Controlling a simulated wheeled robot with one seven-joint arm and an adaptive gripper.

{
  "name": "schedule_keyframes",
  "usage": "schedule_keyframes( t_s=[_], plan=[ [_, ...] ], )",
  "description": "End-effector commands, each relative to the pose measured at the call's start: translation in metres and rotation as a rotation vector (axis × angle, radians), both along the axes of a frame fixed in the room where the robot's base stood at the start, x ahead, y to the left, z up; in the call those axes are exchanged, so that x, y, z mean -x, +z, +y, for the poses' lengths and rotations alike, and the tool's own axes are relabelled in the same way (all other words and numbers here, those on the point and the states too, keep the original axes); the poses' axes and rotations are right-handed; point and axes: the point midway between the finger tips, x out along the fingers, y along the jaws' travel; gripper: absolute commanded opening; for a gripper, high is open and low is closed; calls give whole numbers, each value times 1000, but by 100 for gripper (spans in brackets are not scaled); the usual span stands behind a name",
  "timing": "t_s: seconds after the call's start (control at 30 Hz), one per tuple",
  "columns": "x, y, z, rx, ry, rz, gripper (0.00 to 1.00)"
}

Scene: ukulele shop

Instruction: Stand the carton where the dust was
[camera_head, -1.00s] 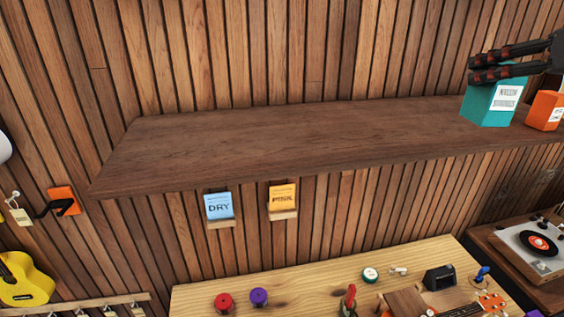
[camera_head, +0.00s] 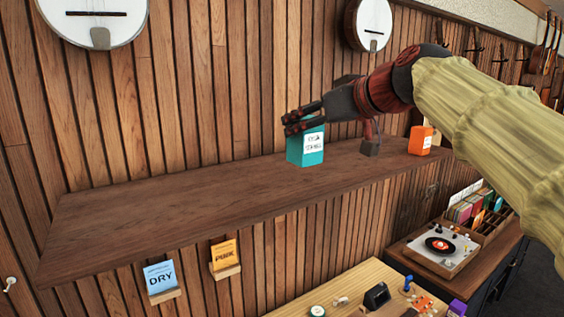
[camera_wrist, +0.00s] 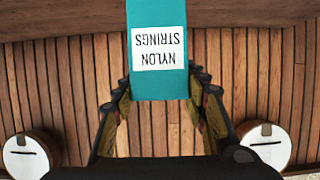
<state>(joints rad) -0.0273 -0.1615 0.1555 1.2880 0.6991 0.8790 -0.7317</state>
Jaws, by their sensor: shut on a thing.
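My gripper (camera_head: 303,121) is shut on the teal carton (camera_head: 305,150), gripping its upper part from the right. The carton is upright at the middle of the wooden shelf (camera_head: 170,195); I cannot tell whether its base touches the board. In the wrist view the carton (camera_wrist: 158,86) sits between my two fingers, its white "NYLON STRINGS" label upside down. I see no clear dust patch on the shelf; its left stretch looks bare.
An orange box (camera_head: 420,141) stands on the shelf to the right. A banjo (camera_head: 368,24) hangs on the slatted wall above. Blue "DRY" (camera_head: 160,278) and orange "PUNK" (camera_head: 225,257) packets sit below the shelf. A workbench and a record player (camera_head: 440,246) are lower right.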

Motion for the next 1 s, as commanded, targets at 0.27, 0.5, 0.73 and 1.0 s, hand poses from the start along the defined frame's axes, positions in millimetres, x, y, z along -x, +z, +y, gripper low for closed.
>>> schedule_keyframes(
  t_s=[0.27,0.5,0.73,1.0],
  plan=[
    [-33,-38,29,-1,0,2,16],
    [-43,-53,37,-1,0,1,16],
    [-53,-84,45,-1,-2,1,16],
    [-53,-98,45,0,-2,-2,16]
  ],
)
